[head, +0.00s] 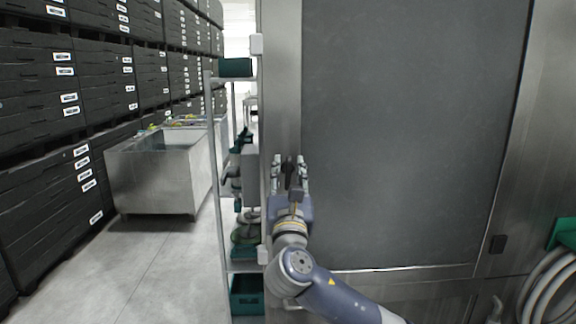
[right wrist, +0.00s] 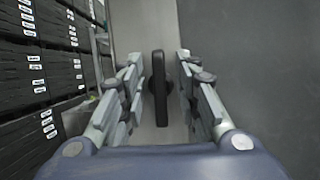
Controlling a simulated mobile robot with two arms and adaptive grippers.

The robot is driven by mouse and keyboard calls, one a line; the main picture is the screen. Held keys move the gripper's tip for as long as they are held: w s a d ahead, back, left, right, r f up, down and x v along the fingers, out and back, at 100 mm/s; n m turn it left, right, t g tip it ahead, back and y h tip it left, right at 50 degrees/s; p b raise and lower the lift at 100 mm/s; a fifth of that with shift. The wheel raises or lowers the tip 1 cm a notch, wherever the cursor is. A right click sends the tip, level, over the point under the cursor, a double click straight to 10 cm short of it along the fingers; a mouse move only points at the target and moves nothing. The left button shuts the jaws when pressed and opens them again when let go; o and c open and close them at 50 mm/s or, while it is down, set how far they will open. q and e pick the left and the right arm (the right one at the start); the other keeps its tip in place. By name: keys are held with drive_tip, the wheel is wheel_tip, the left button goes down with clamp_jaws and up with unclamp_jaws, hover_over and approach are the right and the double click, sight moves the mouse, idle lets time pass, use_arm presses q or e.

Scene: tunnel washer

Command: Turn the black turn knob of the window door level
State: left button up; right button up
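The black turn knob (right wrist: 159,88) shows in the right wrist view as an upright dark bar on the grey metal door frame. In the head view the knob (head: 289,170) is partly hidden by my gripper. My right gripper (head: 290,163) is open, with one finger on each side of the knob. In the right wrist view my right gripper (right wrist: 160,80) shows gaps between both fingers and the knob. The window door (head: 400,130) is a large dark grey panel to the right of the knob. My left gripper is not in view.
A metal rack (head: 216,150) with green bins stands just left of the door frame. A steel tub (head: 155,185) and tall stacks of black crates (head: 45,170) are farther left. A coiled grey hose (head: 548,290) hangs at the lower right. Grey floor (head: 150,265) is clear at the lower left.

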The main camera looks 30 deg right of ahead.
drive_tip(key=shift+w+d+r, duration=0.1)
drive_tip(key=shift+w+d, duration=0.05)
drive_tip(key=shift+w, duration=0.1)
clamp_jaws()
